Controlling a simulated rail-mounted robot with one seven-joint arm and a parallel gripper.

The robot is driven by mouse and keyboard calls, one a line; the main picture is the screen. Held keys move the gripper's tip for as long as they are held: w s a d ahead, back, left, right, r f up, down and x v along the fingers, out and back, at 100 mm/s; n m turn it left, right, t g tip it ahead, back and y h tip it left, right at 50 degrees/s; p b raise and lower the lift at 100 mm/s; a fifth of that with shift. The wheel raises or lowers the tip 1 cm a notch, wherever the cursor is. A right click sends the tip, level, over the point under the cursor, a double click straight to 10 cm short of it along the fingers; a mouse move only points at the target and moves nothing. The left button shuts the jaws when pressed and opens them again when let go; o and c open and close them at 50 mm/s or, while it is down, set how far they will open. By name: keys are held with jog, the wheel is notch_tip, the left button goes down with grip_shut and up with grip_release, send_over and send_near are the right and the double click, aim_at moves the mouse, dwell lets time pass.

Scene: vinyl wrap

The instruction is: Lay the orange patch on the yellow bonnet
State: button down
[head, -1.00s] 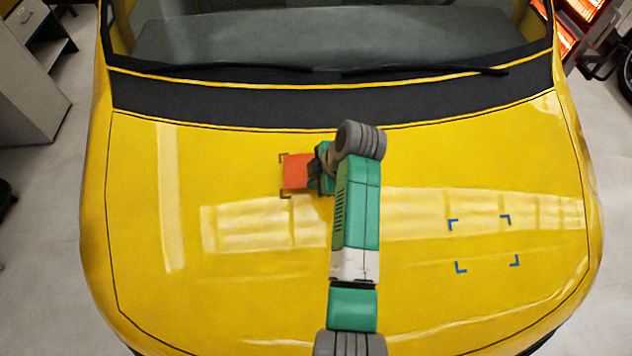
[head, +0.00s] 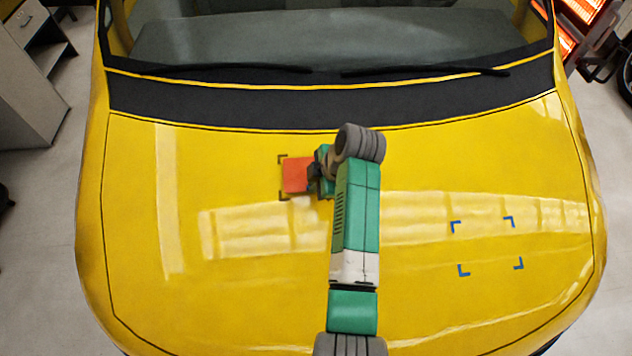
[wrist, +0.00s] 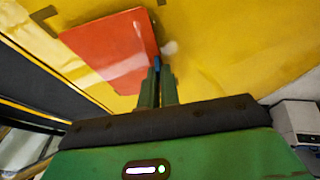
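The orange patch (head: 297,175) is a flat orange-red square over the left-centre of the yellow bonnet (head: 230,300). It sits between dark corner marks (head: 283,193), with its left edge close to them. My gripper (head: 315,176) is at the patch's right side. In the wrist view the patch (wrist: 110,52) reaches to my fingertips (wrist: 157,68), which are close together at its edge with a small blue bit between them. The fingers look shut on that edge. Whether the patch touches the bonnet or hangs just above it, I cannot tell.
Blue corner marks (head: 487,246) outline an empty area on the right of the bonnet. The windscreen and wipers (head: 430,69) lie behind a black strip (head: 230,104). A glowing orange heater (head: 583,15) stands at the upper right, and a grey cabinet (head: 30,100) at the left.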

jog(key=shift+w+f+b, duration=0.1)
jog(key=shift+f+b, duration=0.4)
jog(key=shift+f, duration=0.05)
dwell(0.5)
jog(key=c, duration=1.6)
grip_release()
jog(key=shift+o, duration=0.2)
jog(key=shift+r, duration=0.1)
jog(key=v, duration=0.7)
jog(key=shift+r+p, duration=0.35)
jog(key=shift+p, duration=0.05)
jog(key=shift+d, duration=0.1)
